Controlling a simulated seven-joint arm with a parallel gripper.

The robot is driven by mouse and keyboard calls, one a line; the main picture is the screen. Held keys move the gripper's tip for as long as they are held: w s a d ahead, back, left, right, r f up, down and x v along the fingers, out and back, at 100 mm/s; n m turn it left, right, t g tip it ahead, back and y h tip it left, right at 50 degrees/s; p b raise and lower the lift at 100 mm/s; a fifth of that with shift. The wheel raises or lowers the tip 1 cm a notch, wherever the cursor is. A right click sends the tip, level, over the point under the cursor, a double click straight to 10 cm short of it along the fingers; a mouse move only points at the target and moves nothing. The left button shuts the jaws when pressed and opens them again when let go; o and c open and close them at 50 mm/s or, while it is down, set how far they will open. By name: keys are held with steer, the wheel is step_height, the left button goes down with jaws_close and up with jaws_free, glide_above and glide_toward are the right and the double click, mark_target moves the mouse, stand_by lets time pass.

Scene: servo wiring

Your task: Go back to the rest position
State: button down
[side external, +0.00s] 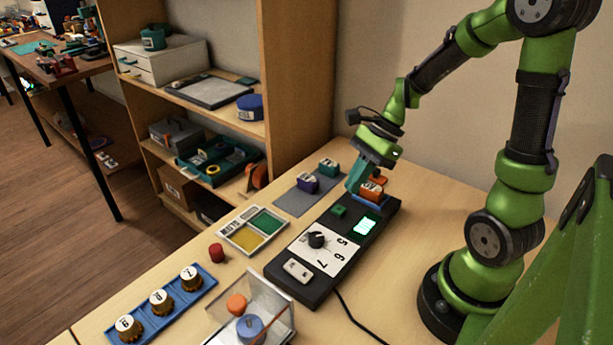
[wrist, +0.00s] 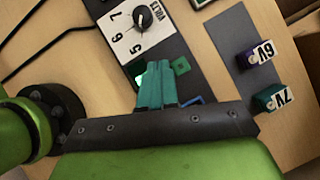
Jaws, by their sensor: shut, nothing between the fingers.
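My gripper (side external: 354,185) has teal fingers, shut and empty, close above the far end of a black tester box (side external: 278,270). In the wrist view its fingertips (wrist: 158,66) are together over the box. I cannot tell whether they touch anything. Right beside them in the side view, an orange labelled block (side external: 373,188) sits at a blue holder (side external: 367,200), partly hidden by the fingers. The box has a black volts dial (side external: 316,240), a lit green display (side external: 365,227), a green button (side external: 338,210) and a white switch (side external: 297,270).
A purple 6V block (side external: 307,184) and a teal 7V block (side external: 328,168) stand on a grey mat (side external: 290,204). A yellow-green tray (side external: 240,247), red cylinder (side external: 216,253), blue knob rack (side external: 178,314) and clear bin (side external: 280,288) lie left and in front. Shelves (side external: 268,75) stand behind.

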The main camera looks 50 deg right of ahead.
steer(key=s+a+r+n+t+h, duration=0.4)
steer(key=a+r+n, duration=0.4)
steer(key=r+n, duration=0.5)
steer(key=s+n, duration=0.1)
steer(key=n, duration=0.4)
steer(key=shift+a+t, duration=0.3)
steer(key=shift+t, duration=0.1)
